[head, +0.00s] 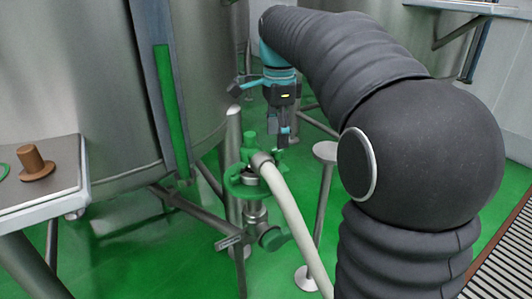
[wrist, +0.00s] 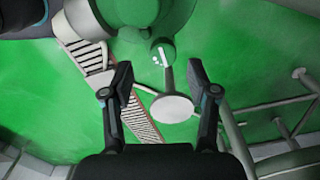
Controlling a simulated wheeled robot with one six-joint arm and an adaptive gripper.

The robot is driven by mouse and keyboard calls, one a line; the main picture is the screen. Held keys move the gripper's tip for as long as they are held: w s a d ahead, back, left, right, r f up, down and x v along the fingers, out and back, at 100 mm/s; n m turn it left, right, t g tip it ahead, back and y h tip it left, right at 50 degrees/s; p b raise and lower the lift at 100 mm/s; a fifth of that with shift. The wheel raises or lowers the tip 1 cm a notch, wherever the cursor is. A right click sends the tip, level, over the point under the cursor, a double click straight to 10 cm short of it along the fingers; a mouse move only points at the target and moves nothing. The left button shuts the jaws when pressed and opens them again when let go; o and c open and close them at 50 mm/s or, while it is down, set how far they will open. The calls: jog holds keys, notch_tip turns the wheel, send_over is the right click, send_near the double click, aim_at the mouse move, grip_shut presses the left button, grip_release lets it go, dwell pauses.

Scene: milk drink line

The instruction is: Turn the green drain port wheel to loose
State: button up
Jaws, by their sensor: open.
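The green drain port wheel (head: 238,184) is a ring around the top of a metal pipe fitting beside the tank. A green knob (head: 250,140) stands above it, and a pale hose (head: 292,215) runs from the fitting toward the front right. My gripper (head: 283,140) hangs pointing down, just right of and above the wheel. In the wrist view my gripper (wrist: 160,80) is open with nothing between the fingers. A large green rounded part (wrist: 150,18) fills the top of that view, ahead of the fingers; I cannot tell if it is the wheel.
A small round metal stand (head: 325,152) is right of the port; its disc (wrist: 172,108) lies below the fingers in the wrist view. A steel table (head: 60,165) is at left. Green floor is open around the port.

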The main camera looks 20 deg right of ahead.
aim_at(277, 150)
jog(key=shift+f+b, duration=0.35)
jog(key=shift+f, duration=1.55)
jog(key=shift+c, duration=0.2)
